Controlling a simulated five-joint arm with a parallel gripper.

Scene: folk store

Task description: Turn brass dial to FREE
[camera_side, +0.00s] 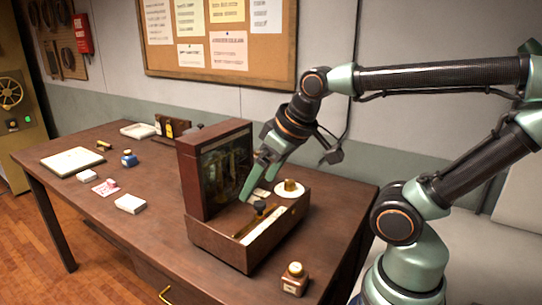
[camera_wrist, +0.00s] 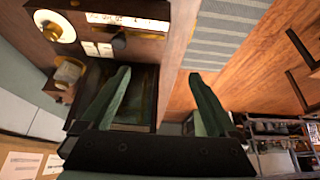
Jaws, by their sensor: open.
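The brass dial (camera_side: 290,185) is a short round brass knob on a white disc, set on top of the low front part of a dark wooden cabinet (camera_side: 222,238). It also shows in the wrist view as a brass knob (camera_wrist: 41,23) on a white disc at the upper left. The lettering around it is too small to read. My gripper (camera_side: 246,196) is over the cabinet, left of the dial and apart from it. In the wrist view my gripper (camera_wrist: 159,78) has its two green fingers spread wide with nothing held between them.
A black knob (camera_side: 260,207) on a brass strip stands close to my fingertips. The cabinet's tall glass-fronted part (camera_side: 226,165) rises left of my gripper. Small boxes and a blue jar (camera_side: 129,159) lie farther left.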

